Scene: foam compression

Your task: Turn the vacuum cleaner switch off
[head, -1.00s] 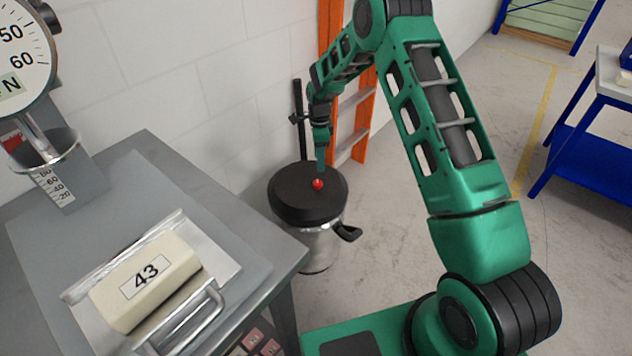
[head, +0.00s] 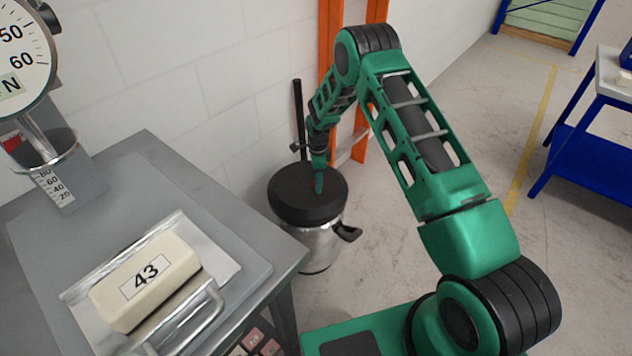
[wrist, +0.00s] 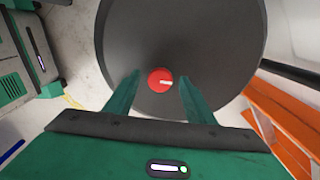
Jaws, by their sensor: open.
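The vacuum cleaner (head: 318,240) is a metal canister with a black round lid, standing on the floor beside the grey bench. Its switch is a red round knob (wrist: 160,78) with a white mark, on the black lid (wrist: 190,35) in the wrist view. The white mark points to the right in that view. My gripper (wrist: 157,84) is open, with one green finger on each side of the red knob and a gap to both. In the head view my gripper (head: 318,188) is low over the lid and hides most of the knob. Whether it touches the lid cannot be told.
A grey bench (head: 170,165) at left holds a force gauge (head: 22,65) and a foam block marked 43 (head: 146,280) in a metal tray. An orange ladder (head: 370,120) leans by the wall behind the vacuum. A blue cart (head: 590,140) stands at right.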

